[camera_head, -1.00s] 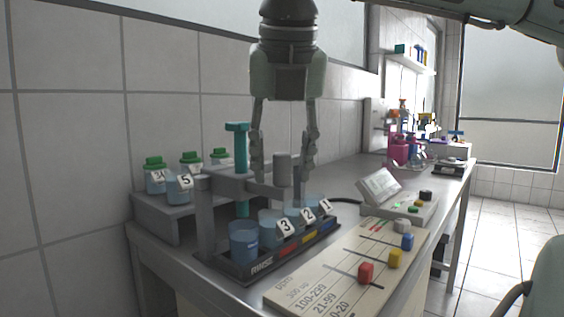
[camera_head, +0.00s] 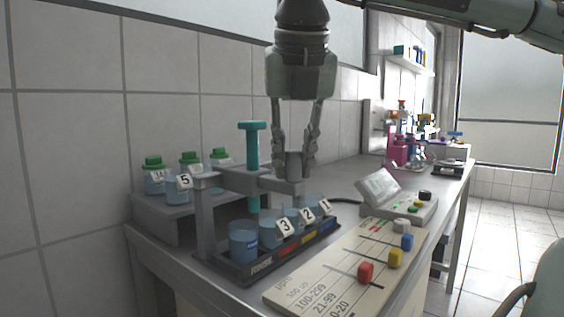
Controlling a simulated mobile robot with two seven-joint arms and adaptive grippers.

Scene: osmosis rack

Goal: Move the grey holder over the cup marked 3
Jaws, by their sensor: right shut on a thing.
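The grey holder (camera_head: 265,182) sits on the rack's crossbar and carries an upright teal rod (camera_head: 252,150). A grey knob (camera_head: 293,167) stands up at its right end. My right gripper (camera_head: 294,172) points down from above and is shut on this knob. The cup marked 3 (camera_head: 272,226) stands in the dark tray, second from the left. The teal rod's lower end shows left of and behind this cup, towards the leftmost cup (camera_head: 243,241), whose label does not show. My left gripper is not in view.
Cups marked 2 (camera_head: 308,211) and 1 (camera_head: 326,207) stand farther right in the tray (camera_head: 270,267). Green-capped jars (camera_head: 156,180) stand on a grey step at the left. A board with coloured sliders (camera_head: 340,272) and a small console (camera_head: 400,204) lie to the right.

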